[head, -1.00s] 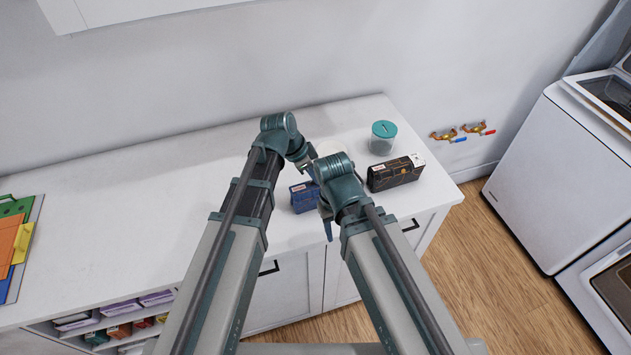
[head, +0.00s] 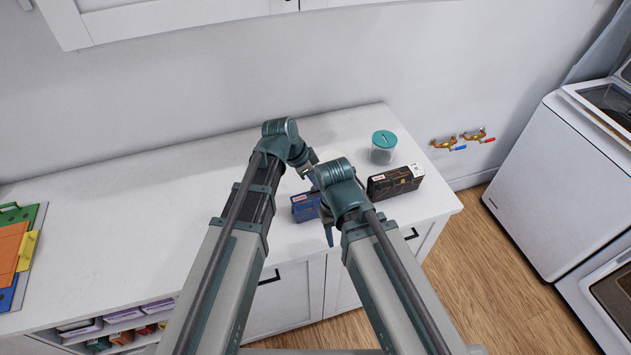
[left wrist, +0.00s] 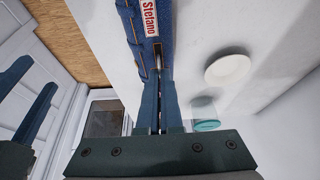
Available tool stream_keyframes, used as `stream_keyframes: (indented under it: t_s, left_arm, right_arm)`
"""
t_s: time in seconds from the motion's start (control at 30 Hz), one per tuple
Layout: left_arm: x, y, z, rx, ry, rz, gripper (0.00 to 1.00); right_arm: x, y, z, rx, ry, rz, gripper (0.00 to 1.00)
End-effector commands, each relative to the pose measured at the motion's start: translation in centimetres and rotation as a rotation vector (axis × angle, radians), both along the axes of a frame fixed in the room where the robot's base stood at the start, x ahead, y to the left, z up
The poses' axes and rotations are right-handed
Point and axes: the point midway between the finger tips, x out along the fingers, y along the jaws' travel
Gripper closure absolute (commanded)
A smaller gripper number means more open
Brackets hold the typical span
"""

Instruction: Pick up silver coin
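I cannot clearly make out the silver coin in either view. My left gripper (left wrist: 162,75) points at the blue box marked "Stefano" (left wrist: 143,35), and its fingers are close together with a narrow slit between them. A thin greyish edge shows at the fingertips; I cannot tell whether it is the coin. The blue box also shows in the head view (head: 304,207), on the counter beneath my grippers. My right gripper shows in the left wrist view (left wrist: 30,90) with its two fingers apart and nothing visible between them.
A clear jar with a slotted teal lid (head: 384,147) and a dark box (head: 396,181) stand on the right of the white counter (head: 130,215). A round white piece (left wrist: 228,66) lies near the blue box. Colored boards (head: 14,250) lie far left; the counter's middle is clear.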

Motion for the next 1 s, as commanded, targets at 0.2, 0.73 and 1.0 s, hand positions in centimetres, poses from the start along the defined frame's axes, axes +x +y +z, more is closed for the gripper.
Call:
stream_keyframes:
  t_s: [0.2,0.73,1.0]
  left_arm:
    - [0.0,0.0,4.1,-0.001,0.0,0.001,1.0]
    - [0.0,0.0,7.9,-0.002,0.0,0.001,1.0]
    - [0.0,0.0,7.9,-0.002,0.0,0.001,1.0]
  right_arm:
    - [0.0,0.0,4.1,0.001,0.0,-0.004,0.5]
    - [0.0,0.0,7.9,0.002,-0.001,-0.015,0.5]
    - [0.0,0.0,7.9,0.002,-0.001,-0.015,0.5]
